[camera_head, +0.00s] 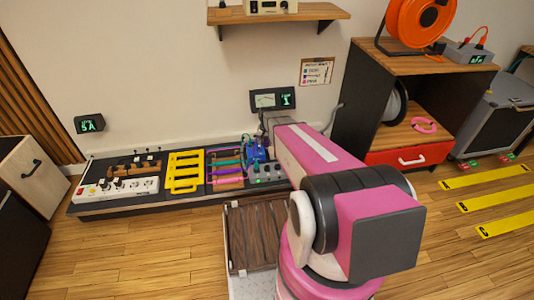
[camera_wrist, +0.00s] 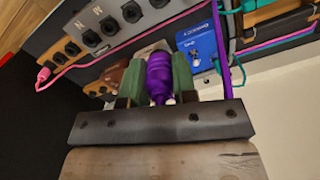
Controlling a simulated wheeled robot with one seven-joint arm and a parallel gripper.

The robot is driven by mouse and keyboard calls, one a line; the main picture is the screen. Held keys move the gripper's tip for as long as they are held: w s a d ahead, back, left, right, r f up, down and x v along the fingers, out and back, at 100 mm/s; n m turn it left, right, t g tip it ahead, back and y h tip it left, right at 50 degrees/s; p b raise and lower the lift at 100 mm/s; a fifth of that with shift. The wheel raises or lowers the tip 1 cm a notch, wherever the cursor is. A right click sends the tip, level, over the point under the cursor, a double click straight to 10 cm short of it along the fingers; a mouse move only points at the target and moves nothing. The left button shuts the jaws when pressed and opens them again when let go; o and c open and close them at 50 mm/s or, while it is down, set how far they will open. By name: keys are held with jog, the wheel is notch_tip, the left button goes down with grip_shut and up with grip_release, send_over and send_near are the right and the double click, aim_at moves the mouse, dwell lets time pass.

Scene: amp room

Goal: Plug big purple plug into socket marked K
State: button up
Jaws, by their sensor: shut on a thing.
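The big purple plug (camera_wrist: 159,75) is between the two green fingers of my gripper (camera_wrist: 157,82) in the wrist view. The gripper is shut on it, and a purple cord (camera_wrist: 222,50) runs up on the right. A grey socket panel (camera_wrist: 115,42) with several dark round sockets lies beyond the plug, apart from it as far as I can tell. Its white letters are small and tilted; I cannot make out a K. In the head view my arm hides the gripper and plug, near a grey socket box (camera_head: 268,173).
A blue box (camera_wrist: 199,42) stands right of the plug. A pink plug (camera_wrist: 43,75) with its cord sits at the panel's left. In the head view, a white power strip (camera_head: 117,190) and yellow rack (camera_head: 184,171) lie left on the low dark platform.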

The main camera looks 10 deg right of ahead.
aim_at(267, 147)
notch_tip(267, 147, down, 7)
jog(key=shift+s+f+m, duration=0.2)
jog(key=shift+s+m, duration=0.1)
jog(key=shift+f, duration=0.1)
jog(key=shift+f, duration=3.95)
jog(key=o, duration=1)
jog(key=shift+r, duration=0.1)
notch_tip(267, 147, up, 10)
jog(key=shift+r, duration=0.25)
